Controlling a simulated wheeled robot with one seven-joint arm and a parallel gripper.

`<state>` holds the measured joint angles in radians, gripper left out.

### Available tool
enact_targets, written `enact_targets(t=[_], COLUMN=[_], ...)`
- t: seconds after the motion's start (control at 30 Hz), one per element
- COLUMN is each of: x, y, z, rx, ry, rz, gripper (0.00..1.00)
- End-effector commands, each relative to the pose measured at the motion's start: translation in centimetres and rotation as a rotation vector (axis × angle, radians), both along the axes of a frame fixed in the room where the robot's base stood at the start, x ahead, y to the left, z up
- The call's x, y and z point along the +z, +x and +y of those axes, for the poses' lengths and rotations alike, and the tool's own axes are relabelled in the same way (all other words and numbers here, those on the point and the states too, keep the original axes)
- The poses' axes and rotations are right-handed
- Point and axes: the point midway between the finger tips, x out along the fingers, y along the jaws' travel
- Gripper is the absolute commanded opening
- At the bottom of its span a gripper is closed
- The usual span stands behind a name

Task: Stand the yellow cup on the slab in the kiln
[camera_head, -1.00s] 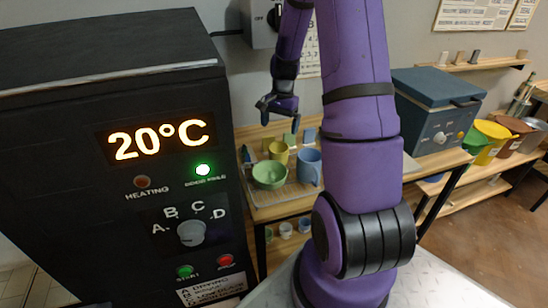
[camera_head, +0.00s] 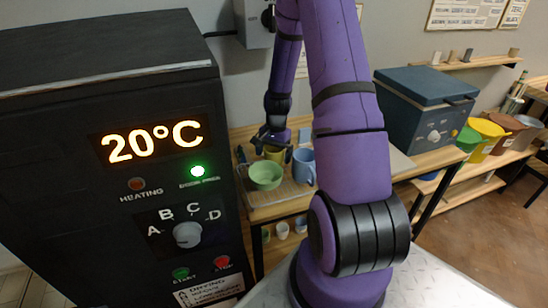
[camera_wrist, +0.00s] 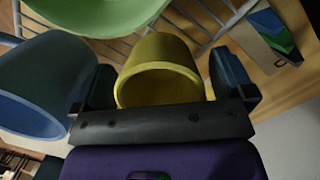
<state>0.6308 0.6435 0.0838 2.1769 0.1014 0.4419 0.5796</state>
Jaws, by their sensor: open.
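The yellow cup (camera_wrist: 158,62) stands on a wire rack between the open fingers of my gripper (camera_wrist: 165,90) in the wrist view. A finger is on each side of it, and I cannot tell whether either touches it. In the head view the yellow cup (camera_head: 275,154) is partly hidden by my gripper (camera_head: 273,142), which is lowered around it. The kiln (camera_head: 100,110) is the large black cabinet at the left, its display reading 20°C with a green light lit. Its inside and the slab are not visible.
A green bowl (camera_head: 265,175) and a blue mug (camera_head: 303,167) stand close to the yellow cup on the rack (camera_head: 290,195). Small cups sit on the shelf below. A blue-grey box (camera_head: 425,105) stands on the bench to the right.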

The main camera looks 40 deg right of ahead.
Motion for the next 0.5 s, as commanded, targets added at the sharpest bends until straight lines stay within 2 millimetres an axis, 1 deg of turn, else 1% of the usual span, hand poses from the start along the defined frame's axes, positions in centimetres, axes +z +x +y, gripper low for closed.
enact_targets(t=[0.17, 0.2, 0.27, 0.3, 0.37, 0.4, 0.47, 0.5], x=[-0.03, -0.02, -0.02, -0.02, -0.02, -0.01, 0.0, 0.0], y=[0.0, 0.0, 0.0, 0.0, 0.0, 0.0, 0.01, 0.01], z=[0.0, 0.0, 0.0, 0.0, 0.0, 0.0, 0.0, -0.01], rx=[0.0, 0.0, 0.0, 0.0, 0.0, 0.0, 0.0, 0.0], ry=[0.0, 0.0, 0.0, 0.0, 0.0, 0.0, 0.0, 0.0], rz=[0.0, 0.0, 0.0, 0.0, 0.0, 0.0, 0.0, 0.0], gripper=[1.0, 0.95, 0.82, 0.72, 0.59, 0.49, 0.42, 0.42])
